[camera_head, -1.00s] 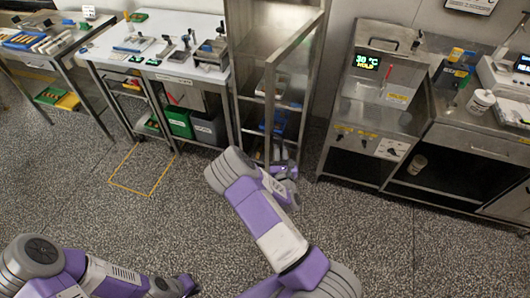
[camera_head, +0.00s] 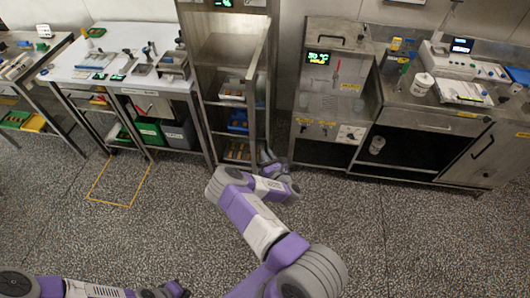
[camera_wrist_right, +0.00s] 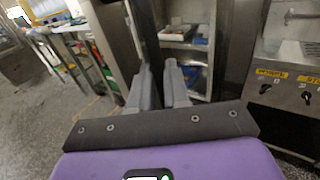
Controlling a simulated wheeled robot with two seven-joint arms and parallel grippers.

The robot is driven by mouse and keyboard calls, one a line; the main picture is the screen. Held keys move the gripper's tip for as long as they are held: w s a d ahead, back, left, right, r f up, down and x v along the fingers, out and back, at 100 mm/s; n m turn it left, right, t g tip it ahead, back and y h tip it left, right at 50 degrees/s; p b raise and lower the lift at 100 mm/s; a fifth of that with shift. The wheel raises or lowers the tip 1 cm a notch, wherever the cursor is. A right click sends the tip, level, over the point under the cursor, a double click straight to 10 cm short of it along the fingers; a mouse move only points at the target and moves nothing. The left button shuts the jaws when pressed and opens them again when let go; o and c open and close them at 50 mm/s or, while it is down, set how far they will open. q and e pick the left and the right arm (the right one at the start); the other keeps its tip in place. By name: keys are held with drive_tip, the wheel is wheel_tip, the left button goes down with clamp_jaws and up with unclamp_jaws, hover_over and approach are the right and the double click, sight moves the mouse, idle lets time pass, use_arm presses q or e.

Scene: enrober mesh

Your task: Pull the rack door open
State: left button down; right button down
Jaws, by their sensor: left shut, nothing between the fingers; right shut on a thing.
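The rack door (camera_head: 260,48) is a metal-framed panel on the tall steel rack (camera_head: 226,22), hinged on the rack's right side. It stands ajar, angled out towards me, and rack shelves show to its left. My right gripper (camera_head: 268,158) is low at the door's front edge. In the right wrist view, its two grey fingers (camera_wrist_right: 162,78) are shut on a dark upright part of the door (camera_wrist_right: 146,32); the exact grip point is partly hidden. My left gripper (camera_head: 176,290) is shut and empty at the bottom edge of the head view, away from the rack.
A steel machine with a green display (camera_head: 318,58) stands right of the rack. A white worktable (camera_head: 118,62) with small tools stands to the left, with green and grey bins beneath. The speckled floor in front is clear, with a yellow outlined square (camera_head: 122,205).

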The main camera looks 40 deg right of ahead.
drive_tip(key=shift+w+d+r, duration=0.15)
drive_tip(key=shift+w+r, duration=0.1)
drive_tip(key=shift+r, duration=0.15)
drive_tip(key=c, duration=1.3)
unclamp_jaws()
drive_tip(key=shift+c, duration=0.2)
drive_tip(key=shift+w+d+f, duration=0.1)
drive_tip(key=shift+f, duration=0.2)
drive_tip(key=shift+s, duration=0.35)
drive_tip(key=v, duration=0.7)
drive_tip(key=shift+w, duration=0.1)
